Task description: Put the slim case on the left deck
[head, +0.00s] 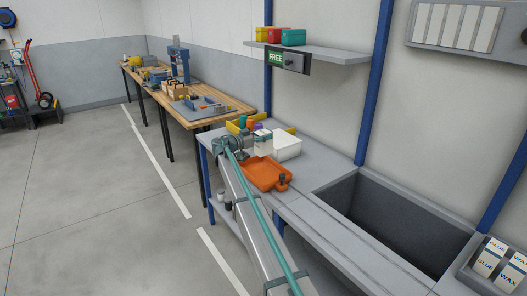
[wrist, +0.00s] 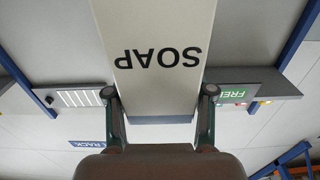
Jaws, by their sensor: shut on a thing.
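My gripper (wrist: 159,95) is shut on a slim white box marked SOAP (wrist: 165,45), which I take for the slim case. The lettering is upside down in the wrist view, with one finger at each side of the box. In the head view my gripper (head: 243,143) is over the far end of the grey left deck (head: 318,168), and the pale box (head: 263,139) shows just beyond it. I cannot tell the gap between box and deck.
An orange tray (head: 262,174) with a dark knob-like item (head: 282,181) and a white bin (head: 286,147) stand on the left deck. Coloured items sit behind. A shelf (head: 325,52) hangs above.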

